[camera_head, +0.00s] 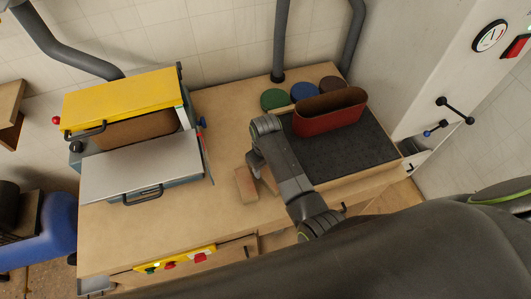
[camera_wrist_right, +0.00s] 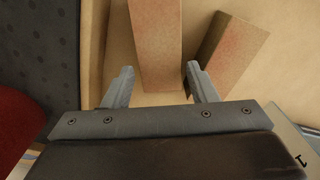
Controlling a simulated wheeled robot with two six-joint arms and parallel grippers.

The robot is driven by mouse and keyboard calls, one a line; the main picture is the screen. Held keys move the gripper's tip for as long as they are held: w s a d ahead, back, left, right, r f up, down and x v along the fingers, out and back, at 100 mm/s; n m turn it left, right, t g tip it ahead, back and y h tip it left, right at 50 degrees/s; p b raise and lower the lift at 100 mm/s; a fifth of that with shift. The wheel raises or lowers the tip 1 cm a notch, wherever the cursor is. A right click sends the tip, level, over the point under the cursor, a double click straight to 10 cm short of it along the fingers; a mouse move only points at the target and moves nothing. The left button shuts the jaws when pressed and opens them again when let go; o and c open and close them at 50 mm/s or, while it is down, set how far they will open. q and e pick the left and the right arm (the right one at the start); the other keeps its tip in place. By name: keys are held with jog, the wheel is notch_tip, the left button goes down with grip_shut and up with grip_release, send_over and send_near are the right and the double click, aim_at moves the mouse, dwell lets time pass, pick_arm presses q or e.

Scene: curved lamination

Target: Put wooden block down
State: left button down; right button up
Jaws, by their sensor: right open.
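Two wooden blocks lie on the workbench. One block (camera_wrist_right: 157,40) shows in the right wrist view with its near end between the two fingers of my right gripper (camera_wrist_right: 159,70). The fingers are open, with a gap visible on each side of that block. The second block (camera_wrist_right: 232,52) lies tilted just to its right. In the head view one block (camera_head: 246,185) shows left of my right wrist, and the other is mostly hidden behind the wrist. The fingertips are hidden in the head view. My left gripper is not in view.
A yellow-topped machine (camera_head: 125,98) with a grey plate (camera_head: 140,168) stands on the left of the workbench (camera_head: 225,225). A dark mat (camera_head: 345,145) carries a red-brown sanding belt (camera_head: 330,115) on the right. Coloured discs (camera_head: 274,99) lie behind. The bench front is clear.

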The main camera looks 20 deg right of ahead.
aim_at(265, 170)
notch_tip(265, 170, up, 9)
jog(key=shift+f, duration=0.2)
dwell(0.5)
